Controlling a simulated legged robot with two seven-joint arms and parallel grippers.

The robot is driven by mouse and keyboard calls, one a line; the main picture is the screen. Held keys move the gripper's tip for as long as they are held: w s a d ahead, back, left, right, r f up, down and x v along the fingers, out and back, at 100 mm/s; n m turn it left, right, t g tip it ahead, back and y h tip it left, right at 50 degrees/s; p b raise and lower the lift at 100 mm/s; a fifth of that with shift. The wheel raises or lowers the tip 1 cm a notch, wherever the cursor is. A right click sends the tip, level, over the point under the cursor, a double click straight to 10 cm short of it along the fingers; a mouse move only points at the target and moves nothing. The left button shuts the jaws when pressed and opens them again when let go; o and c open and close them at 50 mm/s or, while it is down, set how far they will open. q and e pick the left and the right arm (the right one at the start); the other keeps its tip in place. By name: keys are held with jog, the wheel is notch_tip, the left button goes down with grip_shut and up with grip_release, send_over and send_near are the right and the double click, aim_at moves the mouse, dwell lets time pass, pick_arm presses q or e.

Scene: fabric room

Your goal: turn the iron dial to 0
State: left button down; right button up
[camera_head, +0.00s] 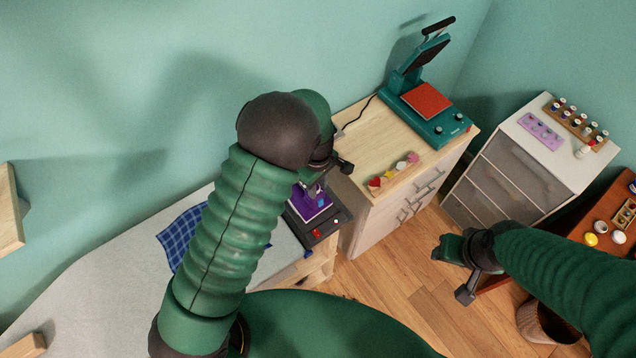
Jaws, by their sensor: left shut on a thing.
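The dial's marks cannot be read. My right gripper (456,272) is open and empty above the wooden floor, away from the iron.
A blue checked cloth (181,236) lies left of my left arm. A wooden cabinet (362,152) behind bears a teal heat press (437,128) and a small tray (394,178). A white drawer unit (522,163) and a bin (541,324) stand right.

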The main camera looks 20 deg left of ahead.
aim_at(318, 189)
pick_arm(q)
jog(key=n+p, duration=0.1)
jog(key=n, duration=0.3)
jog(key=shift+r+p, duration=0.15)
jog(key=shift+p, duration=0.2)
jog(key=shift+n+p, duration=0.45)
jog(key=shift+n, duration=1.05)
jog(key=c, duration=1.1)
grip_release()
jog(key=shift+o, duration=0.2)
notch_tip(318, 189, up, 17)
jog(key=b, duration=0.3)
jog(key=shift+f, duration=0.2)
